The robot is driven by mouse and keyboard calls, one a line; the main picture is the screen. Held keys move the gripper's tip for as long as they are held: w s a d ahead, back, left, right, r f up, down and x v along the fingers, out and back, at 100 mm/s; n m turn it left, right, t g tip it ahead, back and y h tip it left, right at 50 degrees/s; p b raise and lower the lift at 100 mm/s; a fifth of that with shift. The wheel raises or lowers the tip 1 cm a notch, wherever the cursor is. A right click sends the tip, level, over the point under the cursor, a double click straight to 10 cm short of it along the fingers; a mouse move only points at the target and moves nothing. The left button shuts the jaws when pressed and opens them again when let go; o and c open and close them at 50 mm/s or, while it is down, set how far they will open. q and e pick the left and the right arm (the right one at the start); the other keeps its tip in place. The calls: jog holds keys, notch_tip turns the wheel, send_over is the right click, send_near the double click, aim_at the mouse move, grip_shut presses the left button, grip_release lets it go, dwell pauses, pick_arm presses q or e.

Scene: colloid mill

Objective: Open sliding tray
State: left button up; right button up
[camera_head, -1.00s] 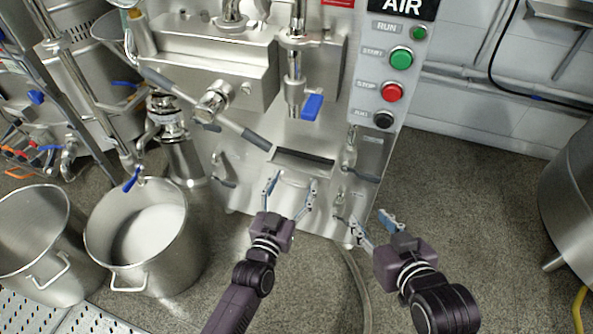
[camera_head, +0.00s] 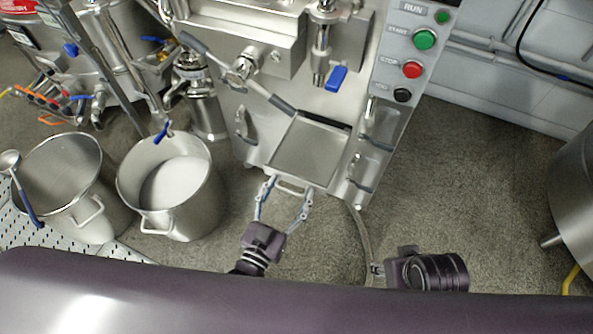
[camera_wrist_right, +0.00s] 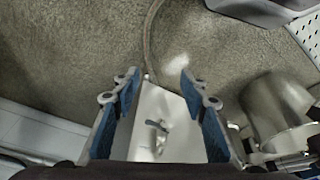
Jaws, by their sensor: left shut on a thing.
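The sliding tray (camera_head: 309,149) is a flat, shallow metal tray that sticks out of the slot low on the front of the steel machine. Its handle (camera_head: 291,190) is at the near edge. My left gripper (camera_head: 286,194) is at this handle, with its fingers around it, and is shut on it. My right gripper body (camera_head: 425,272) is right of the tray in the head view, its fingers hard to see there. In the right wrist view my right gripper (camera_wrist_right: 157,80) is open, its blue pads wide apart with nothing between them.
The machine's panel has a green button (camera_head: 424,39) and a red button (camera_head: 412,70). A blue-handled valve (camera_head: 336,78) hangs above the tray. Steel pots (camera_head: 170,187) stand at left. A hose (camera_head: 364,240) lies on the floor.

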pick_arm(q)
jog(key=p+v, duration=0.3)
jog(key=v, duration=1.1)
jog(key=shift+d, duration=0.2)
pick_arm(e)
notch_tip(320, 180, down, 12)
jog(key=s, duration=0.1)
jog(key=shift+s+f+g, duration=0.2)
jog(key=shift+f+g, duration=0.05)
jog(key=shift+g, duration=0.05)
pick_arm(q)
jog(key=o, duration=1.4)
jog(key=v, duration=1.2)
jog(key=shift+r, duration=0.1)
pick_arm(e)
jog(key=shift+s, duration=0.1)
